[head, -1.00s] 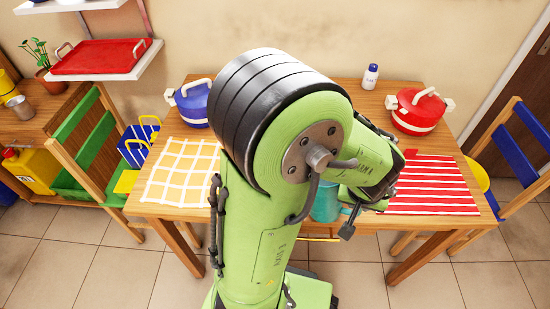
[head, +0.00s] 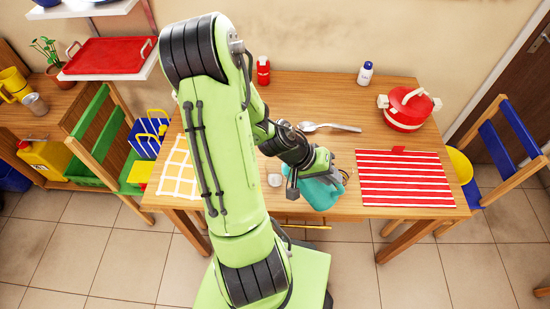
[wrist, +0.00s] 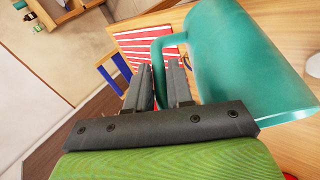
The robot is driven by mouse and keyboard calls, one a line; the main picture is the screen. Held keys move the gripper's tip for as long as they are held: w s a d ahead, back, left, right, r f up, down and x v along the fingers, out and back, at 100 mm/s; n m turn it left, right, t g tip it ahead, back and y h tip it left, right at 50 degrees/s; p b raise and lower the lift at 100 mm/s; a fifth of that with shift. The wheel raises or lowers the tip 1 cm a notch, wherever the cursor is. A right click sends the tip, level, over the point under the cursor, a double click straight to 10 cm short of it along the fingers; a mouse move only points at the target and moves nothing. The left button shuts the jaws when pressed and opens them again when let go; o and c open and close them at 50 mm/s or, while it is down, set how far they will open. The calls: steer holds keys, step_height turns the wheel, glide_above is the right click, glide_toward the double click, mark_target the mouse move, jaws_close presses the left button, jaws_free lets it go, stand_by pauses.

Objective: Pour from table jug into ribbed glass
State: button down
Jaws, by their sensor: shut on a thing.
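The teal jug (head: 318,192) is at the front edge of the table in the head view, partly behind my arm. It fills the upper right of the wrist view (wrist: 245,60). My gripper (wrist: 168,72) is shut on the jug's handle, with the body to the right of the fingers. I cannot tell how far the jug is tilted or whether it clears the table. A small pale, round item (head: 275,180) left of the jug may be the ribbed glass; its ribs are too small to make out.
A red striped mat (head: 405,178) lies right of the jug, with a red pot (head: 408,108) behind it. A spoon (head: 330,127), a red bottle (head: 263,70) and a white bottle (head: 365,73) are farther back. A yellow checked mat (head: 178,172) lies left.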

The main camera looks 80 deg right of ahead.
steer(key=shift+w+d+r+g+p, duration=0.15)
steer(key=shift+w+r+g+p, duration=0.2)
steer(key=shift+r, duration=0.1)
steer(key=shift+w+d+r+g+p, duration=0.1)
steer(key=shift+w+r+g+p, duration=0.15)
steer(key=shift+r+p, duration=0.15)
steer(key=shift+w+r+p, duration=0.15)
steer(key=shift+r+p, duration=0.15)
steer(key=shift+r, duration=0.05)
steer(key=shift+w+d+r+n+g+p, duration=0.25)
steer(key=shift+w+r+n+g+p, duration=0.15)
steer(key=shift+w+r+g+p, duration=0.6)
stand_by(2.1)
